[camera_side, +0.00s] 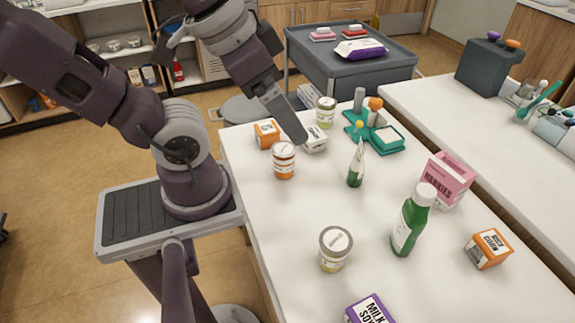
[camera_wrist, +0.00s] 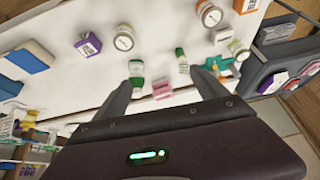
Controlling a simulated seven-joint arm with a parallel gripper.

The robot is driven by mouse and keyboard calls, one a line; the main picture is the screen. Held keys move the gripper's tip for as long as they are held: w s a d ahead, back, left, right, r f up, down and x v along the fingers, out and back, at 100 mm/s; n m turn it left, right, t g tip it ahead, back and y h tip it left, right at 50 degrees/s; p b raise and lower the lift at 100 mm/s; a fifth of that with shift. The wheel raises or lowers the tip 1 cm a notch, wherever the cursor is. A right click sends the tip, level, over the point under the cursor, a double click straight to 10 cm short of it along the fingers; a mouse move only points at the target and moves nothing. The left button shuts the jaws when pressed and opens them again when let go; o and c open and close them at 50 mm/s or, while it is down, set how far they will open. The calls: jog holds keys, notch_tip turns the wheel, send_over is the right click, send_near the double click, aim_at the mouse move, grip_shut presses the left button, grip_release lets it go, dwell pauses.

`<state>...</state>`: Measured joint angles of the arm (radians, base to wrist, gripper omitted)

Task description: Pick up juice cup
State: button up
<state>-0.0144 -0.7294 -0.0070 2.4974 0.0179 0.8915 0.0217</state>
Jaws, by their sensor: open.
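Several round lidded cups stand upright on the white table; I cannot read which is the juice cup. One with an orange band (camera_side: 283,160) stands near the left edge and also shows in the wrist view (camera_wrist: 209,14). A yellowish one (camera_side: 334,250) stands at the front and shows in the wrist view (camera_wrist: 124,38). A pale green one (camera_side: 326,111) stands at the back, also in the wrist view (camera_wrist: 239,50). My gripper (camera_side: 294,126) is open, above the table's back left part. Its two fingers (camera_wrist: 163,85) spread with nothing held between them.
A white carton (camera_side: 315,140) and orange carton (camera_side: 267,133) stand close to the gripper. A green bottle (camera_side: 411,222), small spray bottle (camera_side: 356,165), pink box (camera_side: 447,180), teal tray (camera_side: 386,148) and purple carton (camera_side: 370,310) also stand here.

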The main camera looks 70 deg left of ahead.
jog(key=w+a+f+m+g+y, duration=0.2)
jog(key=w+a+f+m+y, duration=0.15)
jog(key=a, duration=0.35)
jog(key=m+g, duration=0.3)
jog(key=m, duration=0.7)
send_near(286, 150)
jog(key=shift+w+a+f+h, duration=0.1)
jog(key=shift+w+a+h, duration=0.2)
jog(key=shift+a, duration=0.45)
jog(key=f+m, duration=0.1)
jog(key=f, duration=0.1)
jog(key=a+f+m+h, duration=0.1)
jog(key=f+m, duration=0.2)
jog(key=f, duration=0.2)
jog(key=shift+a+f+g+h, duration=0.15)
jog(key=shift+a+g+h, duration=0.05)
jog(key=shift+g+h, duration=0.1)
jog(key=shift+s+a+f, duration=0.1)
jog(key=shift+a+f, duration=0.15)
jog(key=shift+f, duration=0.65)
jog(key=shift+s+a+f, duration=0.1)
jog(key=shift+a+f, duration=0.1)
jog(key=shift+f, duration=0.65)
jog(key=shift+s+a+f, duration=0.1)
jog(key=shift+a+f, duration=0.15)
jog(key=shift+f, duration=0.65)
jog(key=c, duration=1.6)
jog(key=shift+r, duration=0.1)
jog(key=shift+c, duration=0.2)
